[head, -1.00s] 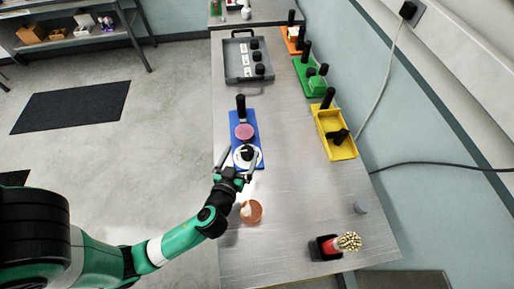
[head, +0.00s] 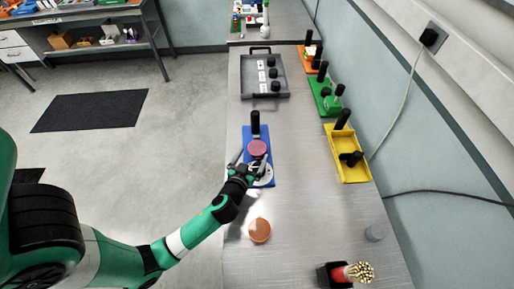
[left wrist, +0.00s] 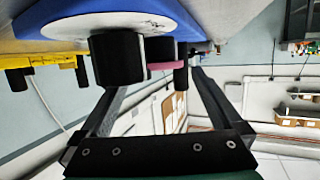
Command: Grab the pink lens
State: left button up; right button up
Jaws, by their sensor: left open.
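The pink lens (head: 257,147) is a flat round disc at the middle of a blue base (head: 269,140) on the bench. A black post (head: 255,123) stands behind it and a white disc (head: 266,177) lies in front. My left gripper (head: 247,160) is open above the white disc, its fingertips just short of the lens. In the left wrist view, which looks upside down, the pink lens (left wrist: 160,66) shows edge-on, partly hidden by a large black cylinder (left wrist: 117,58). The open fingers (left wrist: 150,95) hold nothing. My right gripper is out of view.
A copper-coloured round piece (head: 260,230) and a dark holder with a red bundle (head: 345,273) stand nearer. A grey tray (head: 245,85) lies farther back. Yellow (head: 350,174), green (head: 318,95) and orange (head: 305,66) modules line the right side.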

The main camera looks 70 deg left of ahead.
aim_at(257, 147)
pick_arm(q)
jog(key=x, duration=0.3)
jog(key=shift+w+a, duration=0.1)
jog(key=c, duration=1.1)
jog(key=shift+r, duration=0.15)
jog(key=shift+r, duration=0.3)
notch_tip(257, 147, up, 2)
jog(key=shift+r+p, duration=0.25)
jog(key=shift+p, duration=0.45)
jog(key=s+a+r+p, duration=0.2)
jog(key=s+r, duration=0.1)
jog(key=s, duration=0.1)
jog(key=s+a+r+p, duration=0.1)
jog(key=s+r+p, duration=0.1)
jog(key=s+r, duration=0.1)
jog(key=s+a+r+p, duration=0.2)
jog(key=s+r, duration=0.1)
jog(key=s, duration=0.3)
jog(key=shift+a+r+p, duration=0.35)
